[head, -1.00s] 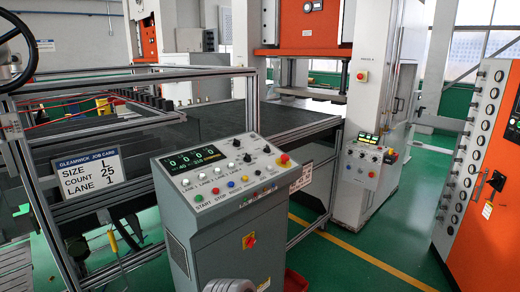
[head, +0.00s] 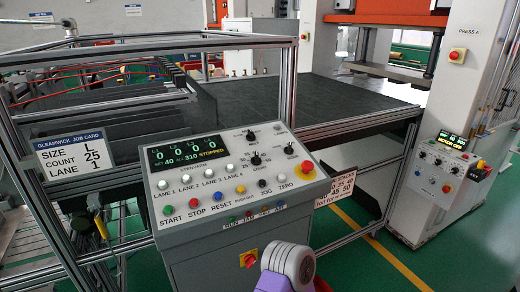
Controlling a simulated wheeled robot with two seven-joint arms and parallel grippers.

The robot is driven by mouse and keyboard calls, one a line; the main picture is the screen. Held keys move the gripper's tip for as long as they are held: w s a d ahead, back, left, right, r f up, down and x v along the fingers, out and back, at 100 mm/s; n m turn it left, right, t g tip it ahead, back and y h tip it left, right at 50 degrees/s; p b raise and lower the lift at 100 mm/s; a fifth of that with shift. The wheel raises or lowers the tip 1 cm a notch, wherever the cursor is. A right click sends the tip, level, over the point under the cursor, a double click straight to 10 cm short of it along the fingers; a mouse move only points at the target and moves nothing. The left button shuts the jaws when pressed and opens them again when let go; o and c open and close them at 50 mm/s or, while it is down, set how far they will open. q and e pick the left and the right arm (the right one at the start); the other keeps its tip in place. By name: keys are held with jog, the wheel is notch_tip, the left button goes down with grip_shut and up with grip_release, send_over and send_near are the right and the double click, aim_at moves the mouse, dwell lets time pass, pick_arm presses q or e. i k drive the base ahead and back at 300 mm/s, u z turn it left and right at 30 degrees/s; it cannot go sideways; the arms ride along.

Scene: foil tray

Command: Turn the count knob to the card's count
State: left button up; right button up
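The job card (head: 77,153) on the frame at left reads size L, count 25, lane 1. The grey control console (head: 165,205) stands in the middle with a sloped panel. Its display (head: 186,153) shows four zeros, a line that seems to read set 40 and 310, and STOPPED. Black knobs sit on the panel's right part: an upper knob (head: 250,136), a middle knob (head: 256,159) and a right knob (head: 289,149). Their labels are too small to read, so I cannot tell which is the count knob. Neither gripper's fingers are in view.
A grey and purple rounded part, apparently of my arm, shows at the bottom, in front of the console. A red mushroom button (head: 307,167) is at the panel's right edge. Coloured buttons line its front. A metal frame (head: 291,85) stands behind; green floor is clear at right.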

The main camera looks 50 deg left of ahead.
aim_at(256, 160)
jog(key=u, duration=1.75)
